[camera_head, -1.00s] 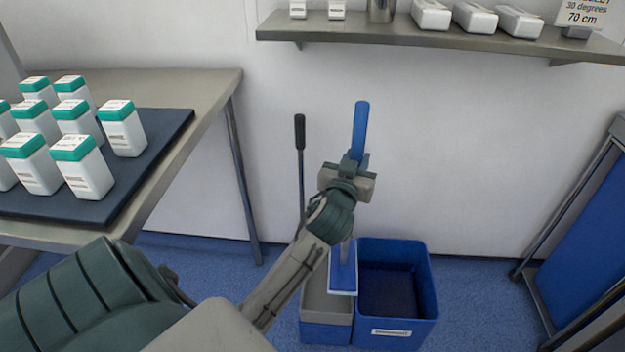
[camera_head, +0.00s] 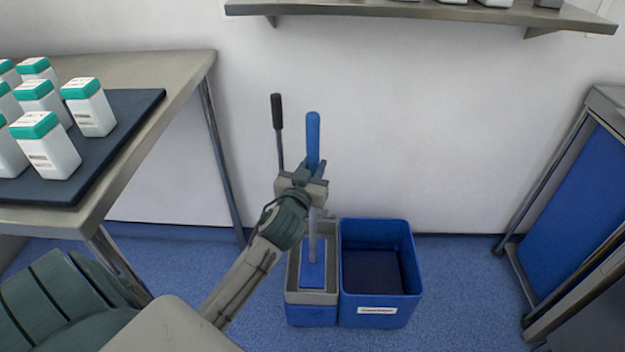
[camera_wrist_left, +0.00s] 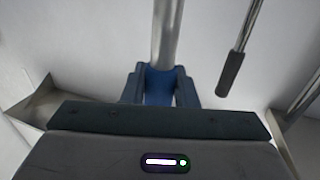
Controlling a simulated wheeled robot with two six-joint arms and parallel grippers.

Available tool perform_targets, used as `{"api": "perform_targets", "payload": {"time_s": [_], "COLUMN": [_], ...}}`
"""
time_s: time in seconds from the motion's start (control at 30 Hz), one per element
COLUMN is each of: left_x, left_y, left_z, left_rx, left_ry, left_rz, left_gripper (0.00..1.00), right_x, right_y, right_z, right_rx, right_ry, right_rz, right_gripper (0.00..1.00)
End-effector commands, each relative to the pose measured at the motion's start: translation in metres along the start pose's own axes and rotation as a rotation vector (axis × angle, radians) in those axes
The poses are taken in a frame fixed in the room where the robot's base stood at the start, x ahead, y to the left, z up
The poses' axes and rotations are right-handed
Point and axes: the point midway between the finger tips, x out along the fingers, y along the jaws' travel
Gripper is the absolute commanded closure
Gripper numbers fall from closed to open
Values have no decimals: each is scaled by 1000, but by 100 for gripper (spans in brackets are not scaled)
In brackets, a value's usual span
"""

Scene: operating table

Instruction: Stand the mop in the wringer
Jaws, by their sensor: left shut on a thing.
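The mop has a blue handle grip (camera_head: 313,140), a grey pole and a flat blue head (camera_head: 313,276). My left gripper (camera_head: 313,182) is shut around the handle just below its top and holds the mop upright. The left wrist view shows the blue grip (camera_wrist_left: 160,86) between the fingers, with the metal pole (camera_wrist_left: 166,35) beyond. The mop head appears within the grey rim of the wringer (camera_head: 310,298); how deep it sits I cannot tell. My forearm hides part of the wringer's left side. My right gripper is not in view.
The wringer's lever with its black grip (camera_head: 277,112) stands close left of the handle. A blue bucket (camera_head: 382,310) adjoins the wringer on the right. A table (camera_head: 150,150) with bottles stands left, a shelf (camera_head: 430,12) above. Blue floor (camera_head: 460,300) is clear to the right.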

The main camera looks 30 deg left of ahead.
Motion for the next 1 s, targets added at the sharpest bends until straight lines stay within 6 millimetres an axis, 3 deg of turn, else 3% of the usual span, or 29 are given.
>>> {"api": "perform_targets", "payload": {"time_s": [0.03, 0.17, 0.57, 0.6, 0.67, 1.0], "left_x": [0, 0, 0, 0, 0, 0], "left_y": [0, 0, 0, 0, 0, 0], "left_z": [13, 29, 33, 33, 33, 30], "left_rx": [1, 1, 1, 1, 1, 1], "left_ry": [-1, 0, 2, -1, -1, -1], "left_rz": [0, 1, 1, 0, 0, 0], "left_gripper": [100, 100, 100, 66, 54, 52], "right_x": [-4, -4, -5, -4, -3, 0], "right_y": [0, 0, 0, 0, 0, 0], "right_z": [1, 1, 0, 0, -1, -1], "right_rx": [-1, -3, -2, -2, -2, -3], "right_ry": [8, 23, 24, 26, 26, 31], "right_rz": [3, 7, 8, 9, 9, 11], "right_gripper": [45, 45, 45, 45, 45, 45]}}
